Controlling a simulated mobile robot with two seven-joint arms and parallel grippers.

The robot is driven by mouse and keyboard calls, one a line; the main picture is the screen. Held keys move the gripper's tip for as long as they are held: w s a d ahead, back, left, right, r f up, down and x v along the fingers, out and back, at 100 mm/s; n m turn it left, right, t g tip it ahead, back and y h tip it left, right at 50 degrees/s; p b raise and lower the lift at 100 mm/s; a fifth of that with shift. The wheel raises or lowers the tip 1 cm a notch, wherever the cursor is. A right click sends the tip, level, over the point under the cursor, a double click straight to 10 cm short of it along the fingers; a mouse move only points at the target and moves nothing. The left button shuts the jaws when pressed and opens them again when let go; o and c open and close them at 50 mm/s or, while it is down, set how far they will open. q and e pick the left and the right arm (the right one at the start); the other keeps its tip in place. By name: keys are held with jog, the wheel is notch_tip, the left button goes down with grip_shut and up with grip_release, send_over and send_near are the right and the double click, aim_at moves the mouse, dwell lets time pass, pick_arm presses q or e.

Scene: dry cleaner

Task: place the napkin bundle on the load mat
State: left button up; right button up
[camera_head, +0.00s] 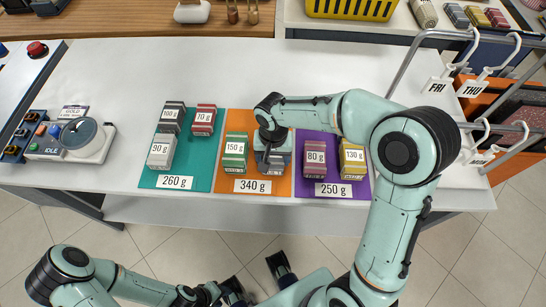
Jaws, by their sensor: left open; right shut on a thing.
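My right gripper (271,152) reaches down over the orange mat (238,183), labelled 340 g. It is shut on a blue-grey bundle (276,168), mostly hidden under the gripper; its label is not readable. I cannot tell whether the bundle touches the mat. A green 150 g bundle (235,148) sits left of it on the same mat. The teal mat (196,184), labelled 260 g, bears 100 g, 70 g and 90 g bundles. The purple mat (334,139), labelled 250 g, bears 80 g and 130 g bundles. My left gripper (257,277) is open and empty below the table's front edge.
A scale-like device (80,135) and a button panel stand at the table's left. A metal rail with FRI and THU tags (437,86) stands at the right. A yellow basket (350,9) is at the back. The white table (190,65) is clear behind the mats.

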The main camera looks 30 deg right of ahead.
jog(key=shift+f, duration=0.2)
jog(key=shift+f, duration=0.15)
jog(key=o, duration=1.1)
jog(key=shift+r, duration=0.45)
notch_tip(320, 180, up, 12)
jog(key=p, duration=0.1)
jog(key=shift+f+p, duration=0.2)
jog(key=shift+p, duration=0.15)
